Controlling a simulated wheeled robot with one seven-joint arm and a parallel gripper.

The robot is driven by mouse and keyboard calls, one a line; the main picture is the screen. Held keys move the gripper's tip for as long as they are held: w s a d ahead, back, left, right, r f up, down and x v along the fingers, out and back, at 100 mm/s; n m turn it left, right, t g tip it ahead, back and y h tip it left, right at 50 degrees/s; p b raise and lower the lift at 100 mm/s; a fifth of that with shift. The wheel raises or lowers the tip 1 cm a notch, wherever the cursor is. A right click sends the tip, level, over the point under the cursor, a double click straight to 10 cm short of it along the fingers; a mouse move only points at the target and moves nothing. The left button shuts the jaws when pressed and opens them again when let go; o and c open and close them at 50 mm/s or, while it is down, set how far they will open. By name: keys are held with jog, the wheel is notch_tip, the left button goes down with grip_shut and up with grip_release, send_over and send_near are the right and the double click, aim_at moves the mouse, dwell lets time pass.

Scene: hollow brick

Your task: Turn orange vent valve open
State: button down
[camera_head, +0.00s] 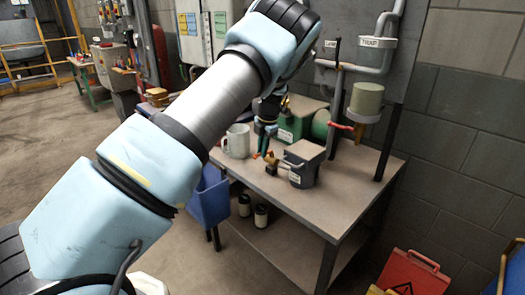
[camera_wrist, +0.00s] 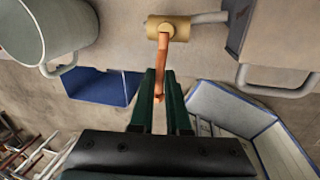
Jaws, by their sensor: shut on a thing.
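The orange vent valve has a brass body (camera_wrist: 168,28) with an orange lever (camera_wrist: 160,68) in the wrist view. The lever points from the body toward my gripper (camera_wrist: 160,85). The two dark green fingers are shut on the lever, one on each side, and its orange end shows between them. A grey pipe (camera_wrist: 210,18) runs right from the brass body to a grey box. In the head view my gripper (camera_head: 263,143) is at the brass valve (camera_head: 272,160), beside the grey lidded box (camera_head: 305,164) on the bench. My arm hides part of the area behind.
A pale mug (camera_head: 237,141) stands close to the left of the valve. A green machine (camera_head: 300,118) is behind. A pipe with a red handle (camera_head: 341,127) rises at the back right. A blue bin (camera_head: 210,195) hangs at the bench's left. The bench front (camera_head: 325,212) is clear.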

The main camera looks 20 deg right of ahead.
jog(key=shift+s+n, duration=0.2)
jog(key=shift+n, duration=0.1)
dwell(0.4)
jog(key=c, duration=0.9)
grip_release()
jog(key=shift+d+r, duration=0.1)
jog(key=r+b, duration=0.1)
jog(key=r, duration=0.2)
jog(key=s+r+b, duration=0.1)
jog(key=r, duration=0.3)
jog(key=s+r+b, duration=0.1)
jog(key=r, duration=0.2)
jog(key=shift+d+r, duration=0.2)
jog(key=shift+d, duration=0.15)
jog(key=shift+w+a, duration=0.1)
